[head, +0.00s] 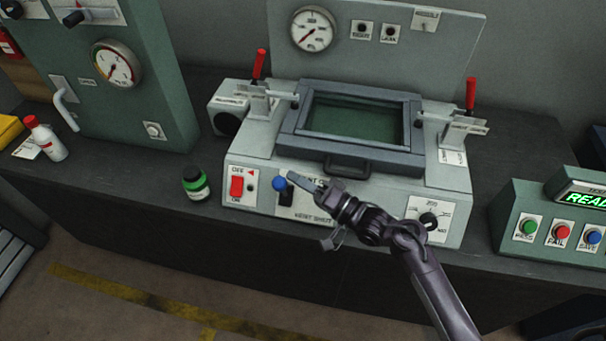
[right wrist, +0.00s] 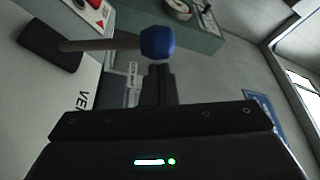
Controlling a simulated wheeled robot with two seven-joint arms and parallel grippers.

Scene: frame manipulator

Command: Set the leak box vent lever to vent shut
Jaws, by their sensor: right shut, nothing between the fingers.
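The leak box (head: 340,170) is a grey bench unit with a windowed lid. Its vent lever has a blue knob (head: 279,184) and a dark base on the front panel. The knob stands toward the upper label, which my gripper partly covers; the lower label (head: 313,217) reads vent shut. My right gripper (head: 293,178) is shut and empty, with its fingertips just right of the knob. In the right wrist view, the blue knob (right wrist: 157,42) sits just beyond the shut fingertips (right wrist: 160,72); I cannot tell whether they touch. My left gripper is out of view.
A red power switch (head: 237,187) is left of the lever, and a black dial (head: 429,220) is right. Red-handled clamps (head: 259,65) flank the lid. A green-labelled jar (head: 195,183) stands left of the box. A button console (head: 555,225) is at right.

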